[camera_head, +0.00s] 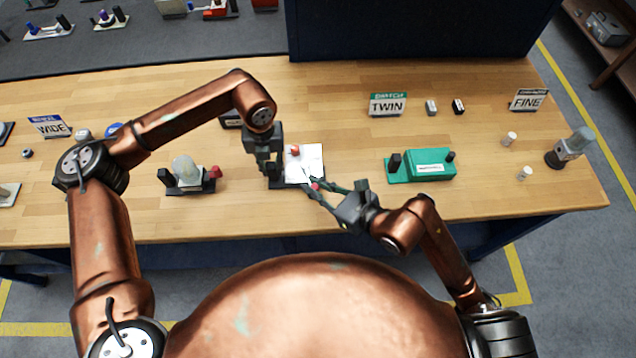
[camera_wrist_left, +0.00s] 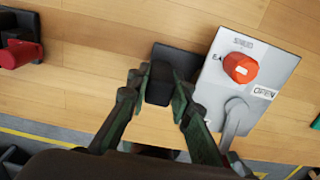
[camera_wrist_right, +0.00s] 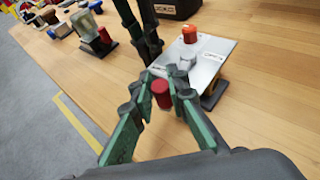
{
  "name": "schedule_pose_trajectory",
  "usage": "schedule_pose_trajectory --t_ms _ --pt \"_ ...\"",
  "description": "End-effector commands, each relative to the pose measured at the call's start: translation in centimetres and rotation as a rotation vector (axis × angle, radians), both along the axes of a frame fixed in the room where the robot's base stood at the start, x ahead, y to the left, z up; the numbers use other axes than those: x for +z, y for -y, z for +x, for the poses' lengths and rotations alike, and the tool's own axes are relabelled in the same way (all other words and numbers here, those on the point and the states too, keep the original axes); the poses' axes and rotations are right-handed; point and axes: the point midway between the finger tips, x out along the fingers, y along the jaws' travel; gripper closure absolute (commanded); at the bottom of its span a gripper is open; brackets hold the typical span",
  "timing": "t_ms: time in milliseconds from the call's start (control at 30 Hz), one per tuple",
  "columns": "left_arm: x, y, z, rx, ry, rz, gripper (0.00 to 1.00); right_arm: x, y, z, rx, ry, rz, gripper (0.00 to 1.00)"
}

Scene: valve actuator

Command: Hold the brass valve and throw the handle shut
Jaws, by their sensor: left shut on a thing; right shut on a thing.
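The valve unit has a tilted white panel (camera_head: 310,160) on a dark base, with an orange-red knob (camera_wrist_left: 240,68) and a label reading OPEN (camera_wrist_left: 263,92). My left gripper (camera_head: 267,164), also in the left wrist view (camera_wrist_left: 158,86), is shut on the black post (camera_wrist_left: 159,80) left of the panel. My right gripper (camera_head: 318,188) is shut on the red grip; its fingers flank it in the right wrist view (camera_wrist_right: 164,92).
A device with a red knob (camera_head: 188,174) stands left of the valve unit. A green box device (camera_head: 430,164) stands right, near the TWIN sign (camera_head: 388,104). Small pale cylinders and a grey fitting (camera_head: 570,148) are at the far right. A dark panel (camera_head: 410,30) rises behind the table.

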Motion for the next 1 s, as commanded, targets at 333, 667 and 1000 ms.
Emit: schedule_pose_trajectory --t_ms 333,667,1000 --pt "0.0 0.2 0.1 0.003 0.004 -0.005 1.0 0.3 -1.4 -0.4 -0.083 0.004 0.022 1.0" --pt "-0.1 0.1 0.1 0.003 0.004 -0.003 1.0 0.4 -1.3 -0.2 -0.142 0.002 0.013 1.0" --pt "-0.1 -0.1 0.1 0.003 0.003 0.002 1.0 0.2 -1.0 -0.1 -0.164 -0.003 0.004 1.0"
